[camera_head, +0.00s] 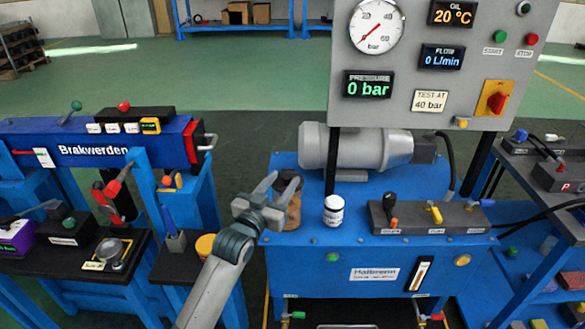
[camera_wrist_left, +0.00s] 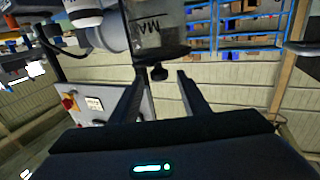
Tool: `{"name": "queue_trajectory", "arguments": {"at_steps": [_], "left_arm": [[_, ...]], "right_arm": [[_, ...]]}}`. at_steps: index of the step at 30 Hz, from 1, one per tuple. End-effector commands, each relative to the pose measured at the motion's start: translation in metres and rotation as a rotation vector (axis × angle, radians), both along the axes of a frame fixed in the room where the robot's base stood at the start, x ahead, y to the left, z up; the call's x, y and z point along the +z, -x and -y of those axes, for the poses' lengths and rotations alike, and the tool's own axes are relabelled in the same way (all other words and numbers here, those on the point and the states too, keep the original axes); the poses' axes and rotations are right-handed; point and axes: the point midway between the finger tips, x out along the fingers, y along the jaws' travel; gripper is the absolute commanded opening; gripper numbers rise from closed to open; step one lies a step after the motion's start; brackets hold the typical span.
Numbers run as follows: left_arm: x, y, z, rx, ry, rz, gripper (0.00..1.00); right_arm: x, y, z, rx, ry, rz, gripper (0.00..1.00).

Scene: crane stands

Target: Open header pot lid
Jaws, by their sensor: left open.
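The header pot (camera_head: 293,212) is a small brownish see-through jar on the blue bench. Its dark lid (camera_head: 289,177) is on top, partly hidden by my left gripper (camera_head: 284,182). In the left wrist view the pot (camera_wrist_left: 158,28) is at the top, with the black lid (camera_wrist_left: 165,56) and its small knob (camera_wrist_left: 158,73) pointing towards me. My left gripper (camera_wrist_left: 158,80) is open, its fingers either side of the knob with gaps showing, and it holds nothing. My right gripper is not in view.
A white bottle (camera_head: 333,211) stands to the right of the pot. A grey motor (camera_head: 355,147) and a gauge panel (camera_head: 430,60) are behind. A valve block (camera_head: 425,217) sits further right. The blue cylinder marked Brakwerden (camera_head: 95,145) is on the left.

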Motion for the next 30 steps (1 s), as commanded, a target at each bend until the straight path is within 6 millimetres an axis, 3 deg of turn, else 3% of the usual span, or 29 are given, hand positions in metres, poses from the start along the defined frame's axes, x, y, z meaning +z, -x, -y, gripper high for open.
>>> {"name": "queue_trajectory", "arguments": {"at_steps": [6,12,27,28,30], "left_arm": [[0.001,-0.035,0.015,-0.001,0.000,-0.001,0.42],[0.000,-0.056,0.024,-0.001,0.000,-0.001,0.42],[0.000,-0.066,0.028,-0.001,-0.001,-0.001,0.42],[0.000,-0.066,0.028,-0.001,-0.001,-0.001,0.39],[0.000,-0.066,0.028,0.000,-0.001,-0.001,0.23]], "right_arm": [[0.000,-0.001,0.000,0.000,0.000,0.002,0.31],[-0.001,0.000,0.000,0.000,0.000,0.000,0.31],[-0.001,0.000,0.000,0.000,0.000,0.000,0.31],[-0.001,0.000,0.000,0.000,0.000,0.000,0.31],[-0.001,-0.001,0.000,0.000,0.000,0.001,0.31]]}}
